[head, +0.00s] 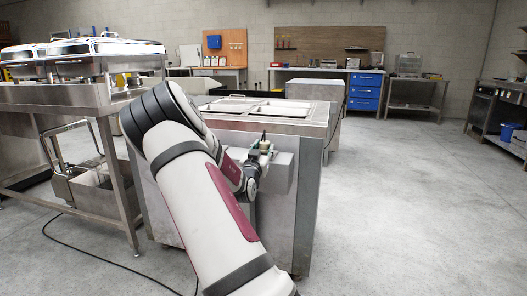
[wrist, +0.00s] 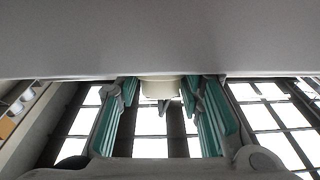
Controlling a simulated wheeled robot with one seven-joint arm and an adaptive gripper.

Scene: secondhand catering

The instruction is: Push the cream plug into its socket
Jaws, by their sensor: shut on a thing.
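The cream plug (wrist: 162,88) sits between the teal-padded fingers of my gripper (wrist: 162,96) in the wrist view. The fingers are shut on its sides. Its front end meets the edge of a broad grey surface (wrist: 160,40), which hides that end and any socket. I cannot tell whether the plug touches the socket or is in it. In the head view my gripper (head: 262,152) is small and partly behind my arm, close against a grey box (head: 281,172) on the side of the steel counter.
The steel counter (head: 312,121) has pans (head: 245,105) set in its top. A table (head: 100,95) with chafing dishes (head: 105,55) stands at the left. A dark cable (head: 100,262) lies on the floor there. The floor at the right is clear.

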